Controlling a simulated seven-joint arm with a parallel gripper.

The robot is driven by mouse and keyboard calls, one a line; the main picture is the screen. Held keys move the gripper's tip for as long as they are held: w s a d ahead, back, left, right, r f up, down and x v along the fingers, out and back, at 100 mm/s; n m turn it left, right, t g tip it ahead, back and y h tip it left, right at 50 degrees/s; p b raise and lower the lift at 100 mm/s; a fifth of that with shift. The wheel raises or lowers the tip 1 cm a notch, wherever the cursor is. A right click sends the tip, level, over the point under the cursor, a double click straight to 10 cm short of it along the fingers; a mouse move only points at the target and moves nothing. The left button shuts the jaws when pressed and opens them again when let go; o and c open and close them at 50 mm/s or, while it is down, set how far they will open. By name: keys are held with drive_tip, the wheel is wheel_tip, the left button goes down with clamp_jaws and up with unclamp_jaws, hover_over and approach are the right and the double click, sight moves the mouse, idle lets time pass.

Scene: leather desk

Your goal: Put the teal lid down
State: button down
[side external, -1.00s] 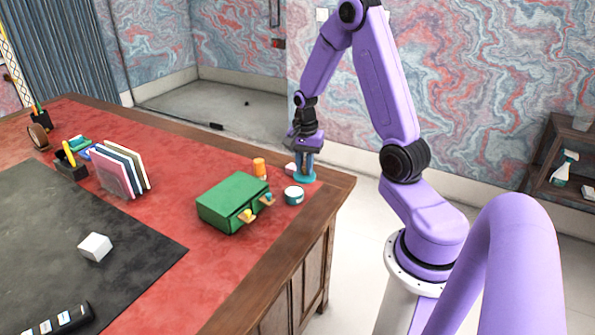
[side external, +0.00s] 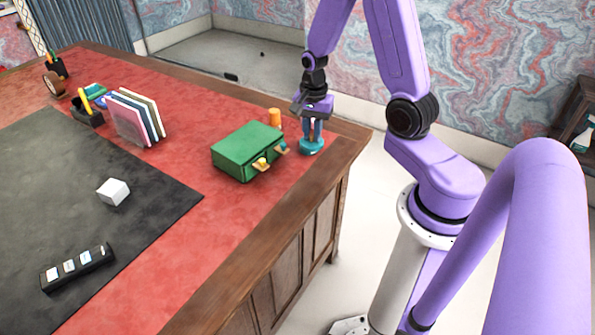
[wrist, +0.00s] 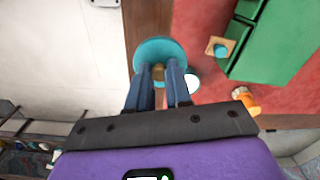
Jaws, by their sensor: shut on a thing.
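In the wrist view the round teal lid (wrist: 160,50) lies at the tips of my two dark blue fingers (wrist: 159,75). I cannot tell whether the lid touches anything below. A white rounded thing (wrist: 192,84) shows partly beside my right finger in the wrist view.
A green drawer cabinet (side external: 246,148) with open drawers stands close to the left. An orange bottle (side external: 274,117) is behind it. The desk's wooden edge (side external: 345,140) is close on the right. Red desktop (side external: 205,160) lies clear left of the cabinet.

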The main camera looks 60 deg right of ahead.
sight(294, 177)
drive_tip(key=shift+w+a+f, duration=0.6)
drive_tip(key=shift+f, duration=1.45)
drive_tip(key=shift+w+a+f, duration=0.55)
drive_tip(key=shift+w+f, duration=0.1)
drive_tip(key=shift+f, duration=1.4)
drive_tip(key=shift+w+a+f, duration=0.6)
drive_tip(key=shift+f, duration=1.45)
drive_tip(key=shift+f, duration=0.1)
drive_tip(key=c, duration=1)
unclamp_jaws()
drive_tip(key=shift+c, duration=0.2)
